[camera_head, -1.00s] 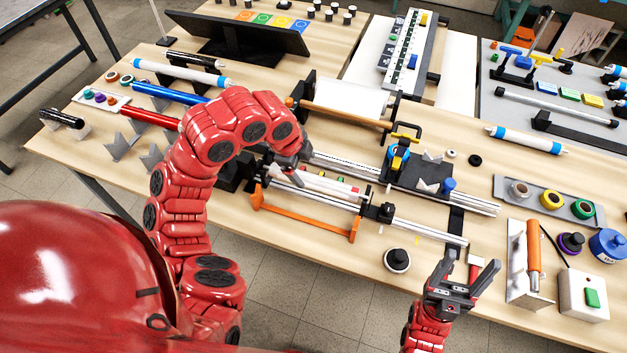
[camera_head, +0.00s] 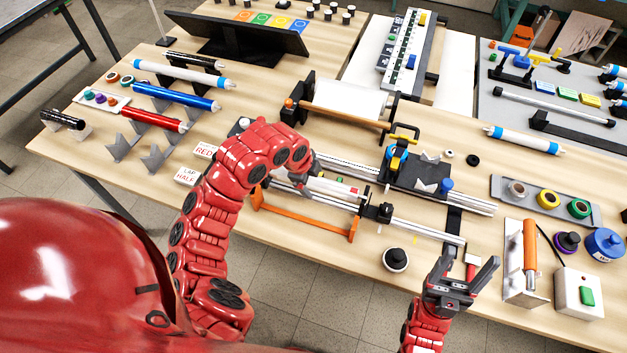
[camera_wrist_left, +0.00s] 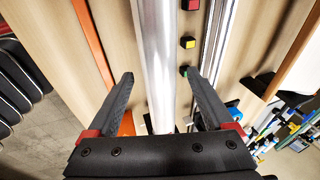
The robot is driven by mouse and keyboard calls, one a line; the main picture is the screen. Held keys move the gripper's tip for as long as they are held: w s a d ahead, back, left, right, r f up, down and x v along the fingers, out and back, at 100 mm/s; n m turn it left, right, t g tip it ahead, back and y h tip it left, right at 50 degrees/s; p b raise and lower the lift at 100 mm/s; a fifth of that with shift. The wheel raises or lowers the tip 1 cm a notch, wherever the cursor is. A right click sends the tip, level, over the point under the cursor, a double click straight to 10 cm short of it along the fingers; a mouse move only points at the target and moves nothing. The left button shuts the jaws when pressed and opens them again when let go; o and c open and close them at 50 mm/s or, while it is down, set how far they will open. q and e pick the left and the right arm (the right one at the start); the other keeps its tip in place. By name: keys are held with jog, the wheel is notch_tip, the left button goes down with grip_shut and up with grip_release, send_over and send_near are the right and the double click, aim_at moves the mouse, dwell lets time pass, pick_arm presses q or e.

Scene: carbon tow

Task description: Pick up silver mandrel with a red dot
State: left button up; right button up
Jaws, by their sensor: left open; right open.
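A silver mandrel (camera_head: 332,187) lies lengthwise in the winding rig at the middle of the table. A small red mark shows near its right end, but I cannot tell whether it is on the mandrel. In the left wrist view the silver tube (camera_wrist_left: 158,40) runs between the two fingers of my left gripper (camera_wrist_left: 159,78), with gaps on both sides. My left gripper (camera_head: 303,184) is open at the mandrel's left part, which it and the arm partly hide. My right gripper (camera_head: 465,278) is open and empty near the front edge.
Red (camera_head: 152,118), blue (camera_head: 175,96) and white-blue (camera_head: 180,72) rollers rest on stands at the left. An orange bar (camera_head: 303,226) runs along the rig's front. Small red, yellow and green blocks (camera_wrist_left: 188,43) sit beside the tube. A black knob (camera_head: 396,259) stands in front.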

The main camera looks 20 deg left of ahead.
pick_arm(q)
grip_shut()
jog(key=shift+r, duration=0.1)
dwell(0.4)
